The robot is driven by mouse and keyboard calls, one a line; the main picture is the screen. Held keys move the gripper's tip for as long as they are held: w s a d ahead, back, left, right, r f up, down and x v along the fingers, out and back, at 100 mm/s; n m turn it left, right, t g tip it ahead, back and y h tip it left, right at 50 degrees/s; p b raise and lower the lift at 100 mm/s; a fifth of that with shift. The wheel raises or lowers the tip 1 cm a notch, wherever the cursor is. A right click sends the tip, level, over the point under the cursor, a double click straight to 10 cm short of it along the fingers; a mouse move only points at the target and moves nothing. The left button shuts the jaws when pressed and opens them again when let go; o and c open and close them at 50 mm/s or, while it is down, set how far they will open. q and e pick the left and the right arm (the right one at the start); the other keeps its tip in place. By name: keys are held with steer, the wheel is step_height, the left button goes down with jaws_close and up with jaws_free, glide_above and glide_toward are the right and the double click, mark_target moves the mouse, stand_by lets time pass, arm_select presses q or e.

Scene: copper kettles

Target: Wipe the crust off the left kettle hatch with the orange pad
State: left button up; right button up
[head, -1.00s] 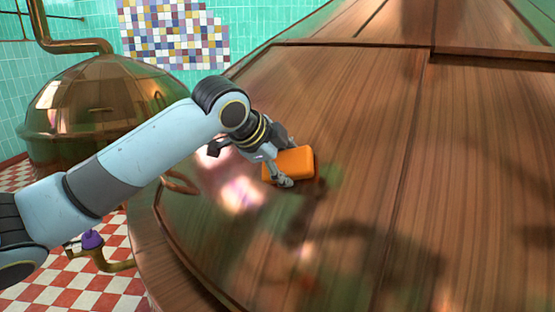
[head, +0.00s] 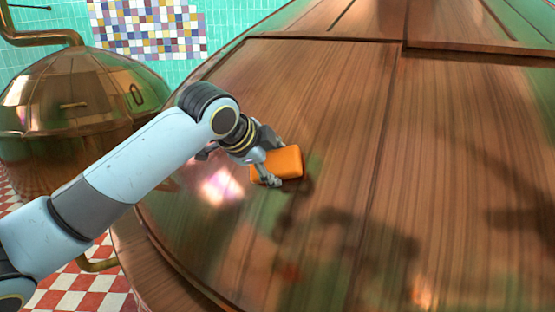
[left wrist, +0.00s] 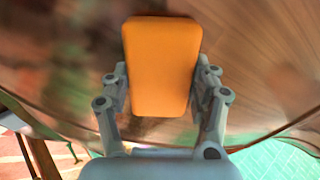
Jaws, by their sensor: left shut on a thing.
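My left gripper (head: 268,167) is shut on the orange pad (head: 286,161). The pad is a rounded orange block and lies at the surface of the large copper kettle (head: 330,150); I cannot tell whether it presses on it. In the left wrist view the pad (left wrist: 162,65) sits between both fingers of the left gripper (left wrist: 162,95), and the copper behind it is blurred. My right gripper is not in view.
A smaller copper kettle (head: 82,90) with a bent pipe stands at the back left. The floor (head: 85,290) is red and white checks. A raised copper seam (head: 480,52) crosses the large kettle at the top right. The large kettle's surface right of the pad is clear.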

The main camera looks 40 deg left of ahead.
arm_select(q)
steer(key=shift+s+a+p, duration=0.15)
steer(key=shift+a+p, duration=0.35)
steer(key=shift+a, duration=0.9)
steer(key=shift+s+a+p, duration=0.15)
steer(key=shift+a+p, duration=0.65)
steer(key=shift+a, duration=1)
steer(key=p+v, duration=0.6)
steer(key=p, duration=0.1)
steer(key=shift+d, duration=0.1)
